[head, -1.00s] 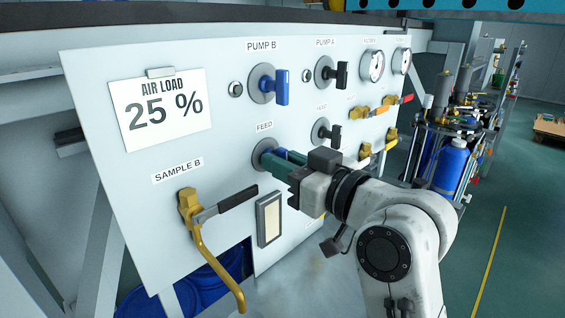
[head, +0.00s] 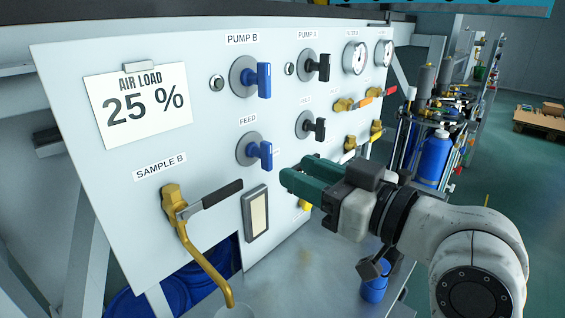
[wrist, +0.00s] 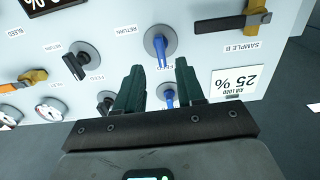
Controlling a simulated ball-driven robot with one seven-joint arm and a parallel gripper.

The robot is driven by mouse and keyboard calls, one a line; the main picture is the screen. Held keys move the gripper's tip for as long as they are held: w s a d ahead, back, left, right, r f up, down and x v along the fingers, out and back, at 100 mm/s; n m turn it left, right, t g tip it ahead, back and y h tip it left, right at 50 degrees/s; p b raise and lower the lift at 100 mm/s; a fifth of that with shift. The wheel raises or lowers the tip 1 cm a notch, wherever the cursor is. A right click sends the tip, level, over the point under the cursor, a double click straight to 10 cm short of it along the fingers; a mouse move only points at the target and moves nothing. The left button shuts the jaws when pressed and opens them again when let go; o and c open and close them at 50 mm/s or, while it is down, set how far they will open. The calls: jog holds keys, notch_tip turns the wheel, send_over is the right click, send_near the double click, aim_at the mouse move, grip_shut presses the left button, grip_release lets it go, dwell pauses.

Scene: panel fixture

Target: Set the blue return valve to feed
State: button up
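The blue return valve (head: 264,155) is on the white panel, a blue handle on a round grey disc below a "FEED" label (head: 247,120). Its handle stands upright, in line with that label. In the wrist view the valve (wrist: 161,50) appears upside down, its handle toward "FEED"; a "RETURN" label (wrist: 125,29) lies beside the disc. My gripper (head: 297,170) is open and empty, to the right of the valve and apart from it. In the wrist view its green fingers (wrist: 159,68) stand apart with nothing held.
A blue pump B handle (head: 264,80) is above, with black handles (head: 319,130) to the right. The brass sample B valve (head: 175,202) with its black lever juts out at lower left. Gauges (head: 354,57) and yellow valves are farther right.

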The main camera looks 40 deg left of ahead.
jog(key=shift+s+d, duration=0.1)
jog(key=shift+d, duration=1.35)
jog(key=w+d+f+m+t+h, duration=0.2)
jog(key=d+f, duration=0.2)
jog(key=f, duration=0.2)
jog(key=w+d+f+m+t+h, duration=0.1)
jog(key=d+f+m+t, duration=0.1)
jog(key=d+f+m, duration=0.3)
jog(key=s+d+f+m+h, duration=0.3)
jog(key=s+d+f+h, duration=0.15)
jog(key=d+f, duration=0.65)
jog(key=s+d+f+m+h, duration=0.3)
jog(key=d+f+h, duration=0.2)
jog(key=d+f, duration=0.65)
jog(key=s+d+f+m+g+h, duration=0.25)
jog(key=s+d+f, duration=0.35)
jog(key=s, duration=0.3)
jog(key=s+d+f+m+g+h, duration=0.1)
jog(key=s+d+f+m+h, duration=0.15)
jog(key=s+d+f, duration=0.4)
jog(key=s+d+r+p, duration=0.1)
jog(key=s+r+p, duration=0.3)
jog(key=r+p, duration=0.8)
jog(key=shift+d+r+g+h+p, duration=0.15)
jog(key=shift+r+g+h+p, duration=0.2)
jog(key=shift+r, duration=0.55)
